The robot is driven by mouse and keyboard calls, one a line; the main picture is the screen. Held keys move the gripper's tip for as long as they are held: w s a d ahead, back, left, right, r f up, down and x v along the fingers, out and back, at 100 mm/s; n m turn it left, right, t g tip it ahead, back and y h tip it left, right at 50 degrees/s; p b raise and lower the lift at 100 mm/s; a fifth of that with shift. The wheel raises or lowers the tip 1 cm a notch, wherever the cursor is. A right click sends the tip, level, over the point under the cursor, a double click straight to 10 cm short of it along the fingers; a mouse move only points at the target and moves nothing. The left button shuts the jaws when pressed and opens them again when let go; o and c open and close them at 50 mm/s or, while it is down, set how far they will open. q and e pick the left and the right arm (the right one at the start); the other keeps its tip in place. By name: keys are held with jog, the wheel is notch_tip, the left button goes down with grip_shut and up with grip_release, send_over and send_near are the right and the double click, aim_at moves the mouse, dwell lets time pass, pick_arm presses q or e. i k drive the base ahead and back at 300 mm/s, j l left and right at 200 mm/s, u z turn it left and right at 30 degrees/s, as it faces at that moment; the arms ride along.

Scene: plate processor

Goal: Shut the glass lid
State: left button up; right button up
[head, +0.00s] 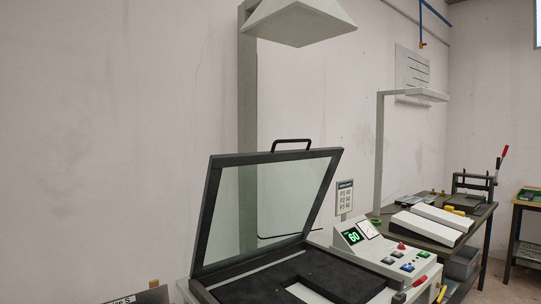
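The glass lid (262,205) is a clear pane in a dark frame, standing open and tilted up above the plate processor. A black handle (291,142) sits on its top edge. Below it is the dark bed (330,274) of the machine, with a pale rectangular piece (318,291) partly visible at the bottom edge of the view. Neither of my grippers shows in the head view.
A control panel (388,250) with a green "60" display and several buttons is right of the bed. A pale lamp hood (298,24) hangs above on a post. A workbench (477,222) with equipment stands further right. The space around the raised lid looks clear.

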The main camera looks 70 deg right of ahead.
aim_at(216, 163)
jog(key=z, duration=2.3)
